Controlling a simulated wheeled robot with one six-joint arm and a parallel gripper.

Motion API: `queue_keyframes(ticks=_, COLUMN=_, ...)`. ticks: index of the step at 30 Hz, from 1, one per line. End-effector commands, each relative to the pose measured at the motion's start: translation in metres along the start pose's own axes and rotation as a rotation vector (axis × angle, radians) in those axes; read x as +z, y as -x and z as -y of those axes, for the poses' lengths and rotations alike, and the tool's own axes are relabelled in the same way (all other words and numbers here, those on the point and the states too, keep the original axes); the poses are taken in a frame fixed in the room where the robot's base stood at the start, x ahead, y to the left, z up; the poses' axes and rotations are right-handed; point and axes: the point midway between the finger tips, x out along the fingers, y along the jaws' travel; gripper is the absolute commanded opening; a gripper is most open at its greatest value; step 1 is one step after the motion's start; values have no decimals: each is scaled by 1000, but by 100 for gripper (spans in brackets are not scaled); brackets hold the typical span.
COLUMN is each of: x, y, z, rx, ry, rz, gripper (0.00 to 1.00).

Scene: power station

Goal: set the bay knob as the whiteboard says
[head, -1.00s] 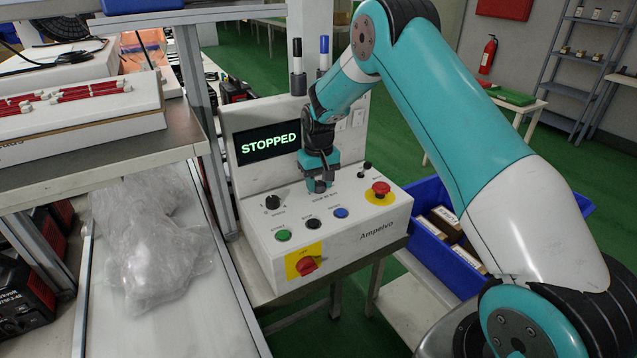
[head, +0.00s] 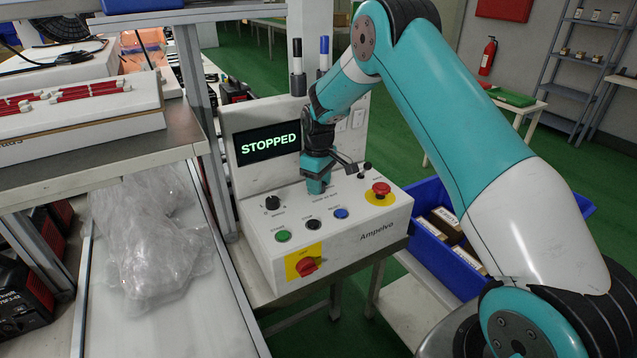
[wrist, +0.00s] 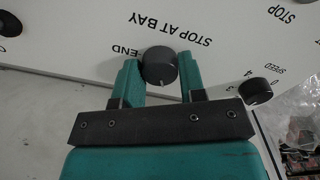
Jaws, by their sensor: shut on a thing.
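The bay knob (wrist: 160,66) is a round dark knob beside the words "STOP AT BAY" and "END" on the pale panel. In the wrist view it sits between the two green fingers of my gripper (wrist: 161,78), which is shut on it. A short pale mark shows on the knob's side facing my palm. The numbers around it are mostly hidden. In the head view my gripper (head: 317,187) points down onto the top of the console (head: 355,232) and hides the knob. The screen (head: 268,143) reads "STOPPED". No whiteboard is seen.
The speed knob (wrist: 257,91) is close by; it also shows in the head view (head: 272,202). Green (head: 283,236), black and blue (head: 341,213) buttons, a red emergency stop (head: 381,189) and a red rotary switch (head: 307,266) share the console. A blue crate (head: 440,240) stands at right.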

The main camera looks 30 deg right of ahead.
Motion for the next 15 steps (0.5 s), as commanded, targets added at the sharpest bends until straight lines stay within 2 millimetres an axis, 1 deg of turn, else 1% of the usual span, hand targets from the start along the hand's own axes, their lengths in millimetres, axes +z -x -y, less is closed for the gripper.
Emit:
queue_keyframes(ticks=13, x=-1, y=2, z=-1, rx=3, ry=9, rz=-3, gripper=14)
queue_keyframes(ticks=14, x=-1, y=2, z=-1, rx=3, ry=9, rz=-3, gripper=40)
queue_keyframes(ticks=15, x=-1, y=1, z=-1, rx=2, ry=9, rz=-3, gripper=49)
